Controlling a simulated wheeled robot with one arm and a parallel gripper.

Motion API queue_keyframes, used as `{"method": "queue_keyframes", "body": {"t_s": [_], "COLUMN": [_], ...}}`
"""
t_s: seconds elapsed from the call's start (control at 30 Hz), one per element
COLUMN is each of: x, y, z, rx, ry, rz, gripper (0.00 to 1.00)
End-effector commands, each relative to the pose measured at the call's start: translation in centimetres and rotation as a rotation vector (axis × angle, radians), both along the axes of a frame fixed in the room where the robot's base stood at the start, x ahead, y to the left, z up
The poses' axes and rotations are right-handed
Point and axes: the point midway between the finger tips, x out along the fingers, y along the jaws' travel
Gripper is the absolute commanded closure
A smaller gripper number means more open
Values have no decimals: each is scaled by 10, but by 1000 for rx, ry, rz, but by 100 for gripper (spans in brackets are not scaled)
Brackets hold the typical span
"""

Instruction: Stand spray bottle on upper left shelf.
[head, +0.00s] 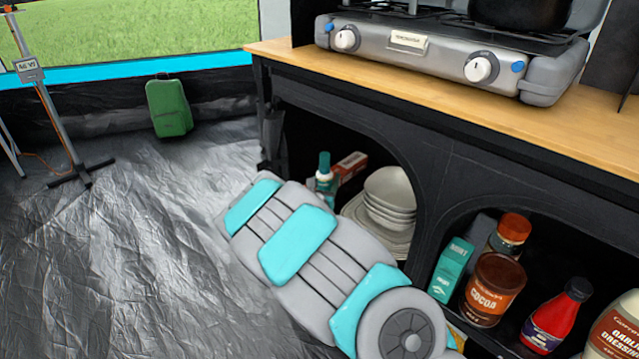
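A small bottle with a dark teal cap and a pale and green body (325,180) shows in the left compartment of the black cabinet (437,165). It looks upright; its lower part is hidden behind my arm. It may be the spray bottle, but I cannot tell for sure. My grey and turquoise arm reaches from the lower right toward the left compartment's opening. My gripper is not in view, so I cannot see whether it holds anything. The floor of the left compartment is mostly hidden by my arm.
A stack of pale plates and bowls (389,203) and a reddish-brown box (350,166) share the left compartment. The right compartment holds a cocoa tin (492,290), a teal box (452,270) and several bottles. A stove (440,55) stands on the wooden countertop (400,85).

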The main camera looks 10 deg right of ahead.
Motion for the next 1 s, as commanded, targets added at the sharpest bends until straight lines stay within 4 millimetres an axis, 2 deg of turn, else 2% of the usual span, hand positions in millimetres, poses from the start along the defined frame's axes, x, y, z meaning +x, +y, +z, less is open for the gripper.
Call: {"method": "queue_keyframes", "body": {"t_s": [0.07,0.47,0.5,0.77,1.0], "x": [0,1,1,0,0], "y": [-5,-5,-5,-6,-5], "z": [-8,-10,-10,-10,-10], "rx": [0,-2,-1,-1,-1], "ry": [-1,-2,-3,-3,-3], "rz": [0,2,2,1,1], "gripper": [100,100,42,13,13]}}
